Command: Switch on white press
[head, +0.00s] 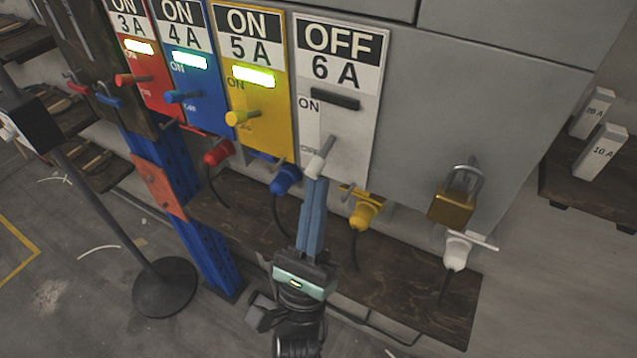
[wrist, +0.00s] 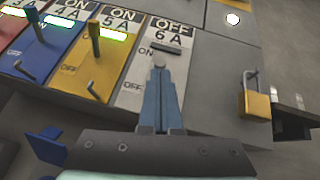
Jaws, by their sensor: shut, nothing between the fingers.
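The white panel (head: 362,128) reads OFF and 6 A, and its indicator bar (head: 335,100) is dark. Its lever with a white knob (head: 315,168) points down beside the lower OFF mark. My gripper (head: 317,184) is shut and empty, with its blue fingertips at or just below the knob; contact is unclear. In the wrist view, the knob (wrist: 159,61) shows just beyond the fingertips (wrist: 160,72), which partly hide the lever.
The yellow panel (head: 277,125), blue panel (head: 197,97) and red panel (head: 157,80) read ON with lit bars. A brass padlock (head: 450,206) hangs to the right. Colored plugs, including a white one (head: 457,251), sit below. A black stand (head: 165,287) is at left.

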